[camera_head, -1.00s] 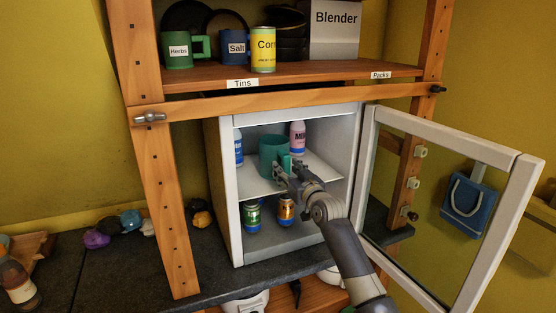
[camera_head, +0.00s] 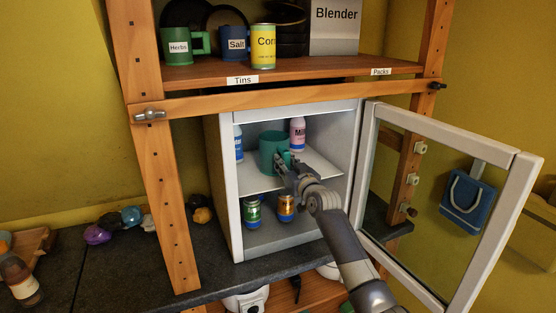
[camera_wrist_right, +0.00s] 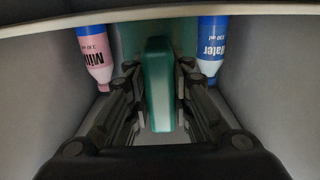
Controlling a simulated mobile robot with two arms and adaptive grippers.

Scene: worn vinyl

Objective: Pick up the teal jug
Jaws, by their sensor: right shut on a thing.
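The teal jug (camera_head: 270,150) stands on the upper shelf inside the open white fridge, between two bottles. Its handle faces the front, and in the right wrist view the teal handle (camera_wrist_right: 160,90) lies upright between the two fingers. My right gripper (camera_head: 282,163) reaches in from the front right and is shut on the jug's handle. It also shows in the right wrist view (camera_wrist_right: 158,100), with a finger on each side of the handle. The jug's lower front is partly hidden by the gripper. I cannot tell whether the jug's base is clear of the shelf. My left gripper is not in view.
A pink milk bottle (camera_head: 297,135) stands right of the jug and a blue water bottle (camera_head: 238,147) left of it. The open glass door (camera_head: 447,200) is at the right of my arm.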

